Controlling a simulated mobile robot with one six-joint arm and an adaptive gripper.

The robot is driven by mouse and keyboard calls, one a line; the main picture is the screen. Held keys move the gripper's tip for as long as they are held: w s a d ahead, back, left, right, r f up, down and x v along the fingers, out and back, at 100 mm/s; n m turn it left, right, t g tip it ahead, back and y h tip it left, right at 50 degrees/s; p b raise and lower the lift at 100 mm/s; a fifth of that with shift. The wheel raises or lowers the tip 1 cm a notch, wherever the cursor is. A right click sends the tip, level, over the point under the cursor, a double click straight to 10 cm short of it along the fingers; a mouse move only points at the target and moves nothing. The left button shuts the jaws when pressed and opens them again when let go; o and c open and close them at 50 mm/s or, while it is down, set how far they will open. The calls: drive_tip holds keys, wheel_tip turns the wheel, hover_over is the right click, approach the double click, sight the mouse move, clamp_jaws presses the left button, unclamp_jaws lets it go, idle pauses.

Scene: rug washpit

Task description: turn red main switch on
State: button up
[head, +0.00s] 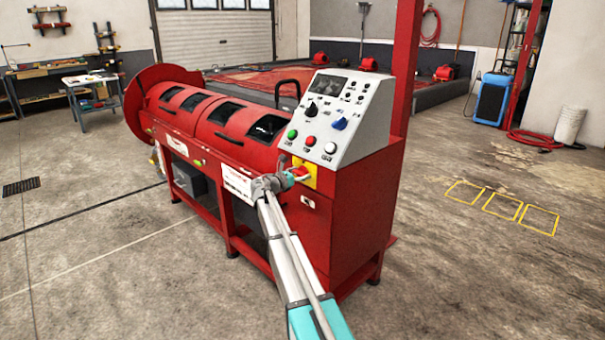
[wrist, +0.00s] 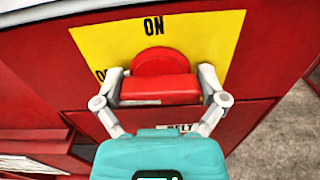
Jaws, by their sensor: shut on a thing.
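The red main switch (wrist: 160,88) is a red knob with a round hub and a block-shaped grip on a yellow plate (wrist: 90,45). The plate reads "ON" above the knob, and part of a label starting with "O" shows at its left. My gripper (wrist: 160,92) is shut on the knob, one finger on each side. In the head view the switch (head: 299,171) sits on the red machine's front corner, below the control panel, with my gripper (head: 287,178) against it. Which label the knob points to I cannot tell.
The sloped grey control panel (head: 340,115) with buttons and knobs is just above the switch. The red drum machine (head: 215,120) extends to the left. A red post (head: 405,70) rises behind the panel. The concrete floor at right is open, with yellow marked squares (head: 502,206).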

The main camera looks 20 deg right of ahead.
drive_tip(key=m, duration=0.2)
drive_tip(key=a+m, duration=0.1)
drive_tip(key=m, duration=0.1)
drive_tip(key=shift+f, duration=0.1)
drive_tip(key=m, duration=0.9)
drive_tip(key=shift+f, duration=0.15)
drive_tip(key=m, duration=0.4)
drive_tip(key=shift+m, duration=0.3)
drive_tip(key=o, duration=0.8)
drive_tip(key=shift+s+d, duration=0.1)
drive_tip(key=shift+d, duration=0.05)
